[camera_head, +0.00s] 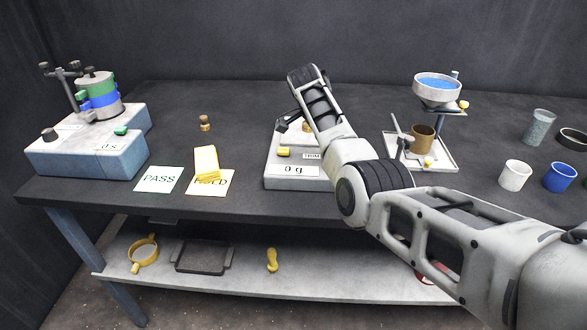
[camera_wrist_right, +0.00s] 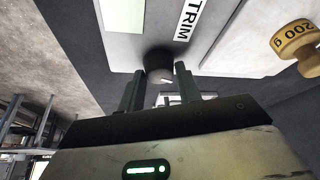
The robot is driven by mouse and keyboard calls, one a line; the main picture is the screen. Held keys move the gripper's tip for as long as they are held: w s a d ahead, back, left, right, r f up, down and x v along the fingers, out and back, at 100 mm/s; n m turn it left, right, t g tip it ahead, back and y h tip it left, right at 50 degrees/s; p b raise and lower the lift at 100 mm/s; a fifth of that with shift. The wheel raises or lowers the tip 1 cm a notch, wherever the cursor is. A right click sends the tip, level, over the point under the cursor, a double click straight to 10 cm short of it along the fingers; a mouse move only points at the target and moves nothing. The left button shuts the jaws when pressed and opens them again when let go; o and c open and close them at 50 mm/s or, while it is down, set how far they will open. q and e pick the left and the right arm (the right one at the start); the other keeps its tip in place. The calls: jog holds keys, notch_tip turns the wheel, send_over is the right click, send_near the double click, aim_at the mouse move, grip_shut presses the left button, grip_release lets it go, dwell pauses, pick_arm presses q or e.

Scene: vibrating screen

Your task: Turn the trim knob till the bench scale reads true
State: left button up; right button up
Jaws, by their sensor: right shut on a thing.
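The bench scale (camera_head: 279,172) stands mid-table, with a display that appears to read "0 g" (camera_head: 292,170) and a TRIM label (camera_head: 312,156). The label also shows in the right wrist view (camera_wrist_right: 187,20). The dark trim knob (camera_wrist_right: 158,58) sits beside it. My right gripper (camera_wrist_right: 159,72) is shut on the knob, one finger on each side. In the head view my right arm covers the knob and part of the scale. A brass weight marked 200 g (camera_wrist_right: 297,40) shows in the wrist view, apparently on the scale. My left gripper is in neither view.
A small brass weight (camera_head: 205,123) stands left of the scale. PASS (camera_head: 158,179) and HOLD (camera_head: 211,189) cards lie in front, a yellow block (camera_head: 206,162) on HOLD. The sieve shaker (camera_head: 85,155) is far left. A funnel stand (camera_head: 438,92) and cups (camera_head: 515,175) are right.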

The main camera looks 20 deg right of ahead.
jog(key=shift+f, duration=0.15)
dwell(0.3)
jog(key=o, duration=0.5)
jog(key=shift+o, duration=0.2)
jog(key=shift+r, duration=0.2)
notch_tip(320, 180, up, 2)
jog(key=p, duration=0.2)
jog(key=shift+r+p, duration=0.2)
jog(key=shift+p, duration=0.1)
jog(key=shift+r+p, duration=0.35)
jog(key=shift+r, duration=1.4)
jog(key=o, duration=0.3)
jog(key=shift+o, duration=0.2)
